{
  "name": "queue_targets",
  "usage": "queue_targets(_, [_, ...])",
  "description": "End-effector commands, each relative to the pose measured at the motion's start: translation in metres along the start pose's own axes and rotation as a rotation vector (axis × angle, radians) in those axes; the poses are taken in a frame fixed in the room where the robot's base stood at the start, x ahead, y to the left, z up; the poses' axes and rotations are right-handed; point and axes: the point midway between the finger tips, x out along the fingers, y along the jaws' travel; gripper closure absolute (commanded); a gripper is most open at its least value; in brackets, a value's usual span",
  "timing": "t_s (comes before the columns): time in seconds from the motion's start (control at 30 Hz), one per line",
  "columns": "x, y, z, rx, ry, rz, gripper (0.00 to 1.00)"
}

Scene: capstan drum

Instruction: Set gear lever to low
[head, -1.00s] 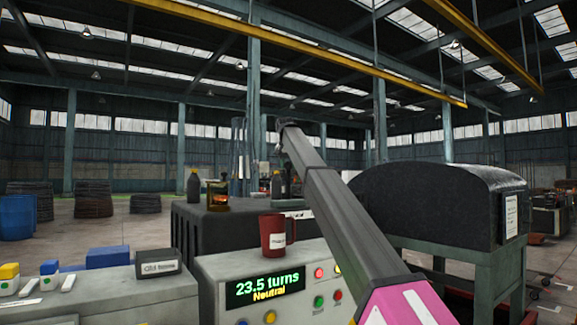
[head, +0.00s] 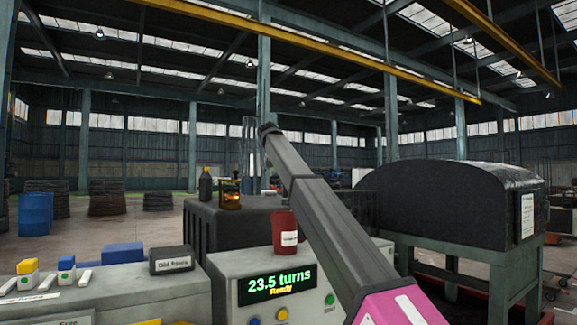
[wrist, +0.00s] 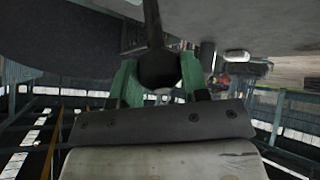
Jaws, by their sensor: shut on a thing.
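In the wrist view, a round black knob (wrist: 158,70) sits at the end of a dark rod (wrist: 152,25), which looks like the gear lever. My gripper (wrist: 160,78) has its green fingers on both sides of the knob and is shut on it. In the head view my gripper and the lever do not show; my arm crosses the right of the control console. The console display (head: 277,285) reads "23.5 turns" in green and "Ready" in yellow. I cannot read any gear marking.
A red mug (head: 284,233) stands on the console top. A black box (head: 171,260) with a label lies on the grey bench at left, near a blue block (head: 123,255). A dark domed housing (head: 450,203) on a frame stands at right.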

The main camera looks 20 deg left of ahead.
Motion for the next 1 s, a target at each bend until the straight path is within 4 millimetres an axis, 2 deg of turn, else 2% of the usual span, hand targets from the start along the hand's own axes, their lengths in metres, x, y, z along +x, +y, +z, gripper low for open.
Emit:
queue_targets(0.53, [-0.0009, -0.0068, 0.0077, 0.000, -0.010, -0.007, 1.00])
queue_targets(0.57, [-0.0009, -0.0068, 0.0079, 0.000, -0.010, -0.007, 0.49])
queue_targets(0.6, [-0.0008, -0.0067, 0.0078, 0.000, -0.010, -0.006, 0.36])
queue_targets(1.0, [-0.0044, -0.0049, 0.0051, 0.000, -0.005, -0.003, 0.35])
